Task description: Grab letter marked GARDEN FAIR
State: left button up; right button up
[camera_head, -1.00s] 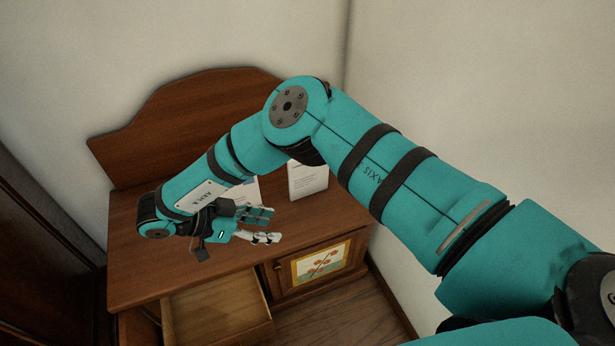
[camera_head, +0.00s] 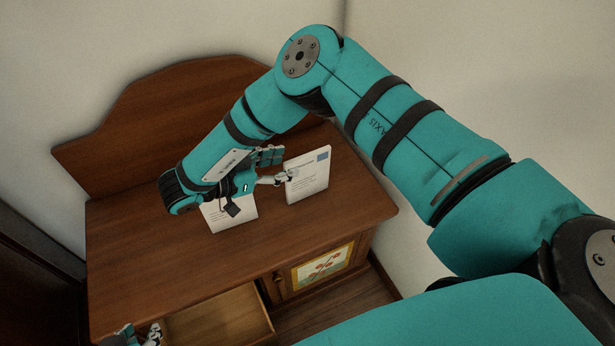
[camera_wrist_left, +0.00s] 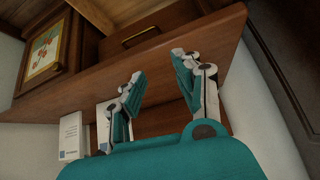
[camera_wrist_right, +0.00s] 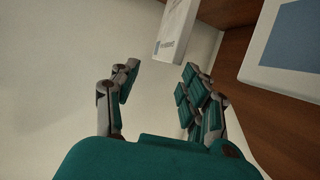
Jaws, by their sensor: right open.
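A white letter (camera_head: 308,175) with a blue stamp stands on the right part of the brown desk top (camera_head: 150,255). A second white letter (camera_head: 218,214) stands to its left, partly covered by my right arm. Their writing is too small to read. My right gripper (camera_head: 284,166) is open, its fingertips close to the left edge of the right letter; contact is unclear. In the right wrist view, one letter (camera_wrist_right: 176,30) shows ahead beyond the fingers and another (camera_wrist_right: 292,45) at the right. My left gripper (camera_wrist_left: 160,70) is open and empty, low before the desk.
An open drawer (camera_head: 225,320) juts out below the desk top. Beside it is a cabinet door with a painted flower panel (camera_head: 322,265). A curved wooden backboard (camera_head: 130,120) and walls close off the back. The desk top's left part is clear.

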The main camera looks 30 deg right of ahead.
aim_at(301, 158)
jog(key=x, duration=0.3)
jog(key=shift+d, duration=0.1)
jog(key=b+x, duration=0.1)
jog(key=x, duration=0.1)
jog(key=b+x, duration=0.1)
jog(key=x, duration=0.1)
jog(key=shift+w+d+f, duration=0.15)
jog(key=shift+w+f, duration=0.1)
jog(key=shift+w, duration=0.05)
jog(key=shift+d, duration=0.25)
pick_arm(q)
jog(key=w+d+r+t+h, duration=0.1)
jog(key=w+d+r+t, duration=0.2)
jog(key=w+r+t, duration=0.2)
notch_tip(301, 158, up, 2)
jog(key=shift+w+r+t+h, duration=0.1)
jog(key=shift+w+t+h, duration=0.25)
jog(key=shift+w, duration=0.9)
pick_arm(e)
grip_shut()
